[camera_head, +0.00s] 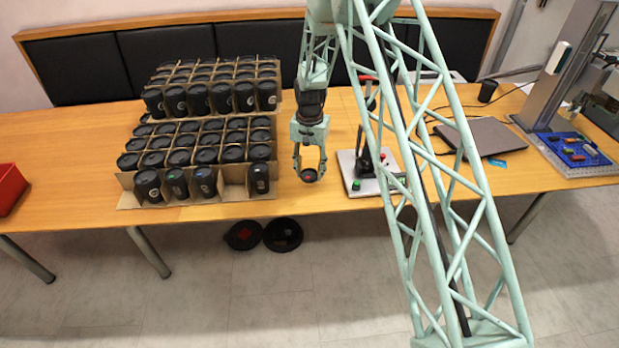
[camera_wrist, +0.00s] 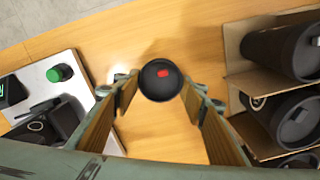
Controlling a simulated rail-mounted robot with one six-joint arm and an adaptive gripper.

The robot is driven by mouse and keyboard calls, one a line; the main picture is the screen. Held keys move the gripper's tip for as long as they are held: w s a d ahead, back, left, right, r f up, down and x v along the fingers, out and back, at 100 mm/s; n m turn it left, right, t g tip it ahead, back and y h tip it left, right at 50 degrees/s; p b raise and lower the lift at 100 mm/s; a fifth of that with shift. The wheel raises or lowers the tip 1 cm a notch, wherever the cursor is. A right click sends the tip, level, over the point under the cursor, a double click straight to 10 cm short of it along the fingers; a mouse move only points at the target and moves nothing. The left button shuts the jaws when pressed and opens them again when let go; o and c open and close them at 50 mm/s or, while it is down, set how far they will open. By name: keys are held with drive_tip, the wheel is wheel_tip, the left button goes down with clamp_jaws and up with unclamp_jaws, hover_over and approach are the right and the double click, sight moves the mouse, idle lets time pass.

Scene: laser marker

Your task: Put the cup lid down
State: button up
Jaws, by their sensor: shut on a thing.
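The cup lid (camera_wrist: 161,86) is a small black disc with a red patch on top. It sits between the two fingertips of my gripper (camera_wrist: 160,88) in the wrist view, and the gripper is shut on it. In the head view my gripper (camera_head: 309,165) points down with the lid (camera_head: 309,176) at its tips, over the front part of the wooden table (camera_head: 350,202). The gap between the lid and the tabletop is hard to judge. The lid's underside is hidden.
Cardboard boxes (camera_head: 127,200) of black cups stand left of my gripper. A white base plate (camera_head: 362,190) with a black fixture and a green button (camera_wrist: 60,73) is at its right. A laptop (camera_head: 480,137) lies farther right. Two black round bins (camera_head: 283,235) stand below the front edge.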

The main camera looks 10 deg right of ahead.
sight(310, 174)
drive_tip(key=shift+w, duration=0.1)
drive_tip(key=shift+w, duration=0.25)
drive_tip(key=shift+f, duration=1.8)
drive_tip(key=shift+f+b, duration=0.2)
drive_tip(key=shift+b, duration=0.1)
drive_tip(key=o, duration=0.8)
drive_tip(key=shift+c, duration=0.2)
drive_tip(key=shift+r, duration=0.2)
wheel_tip(310, 174, up, 11)
drive_tip(key=shift+r+p, duration=0.2)
drive_tip(key=shift+p, duration=0.35)
drive_tip(key=shift+r, duration=0.35)
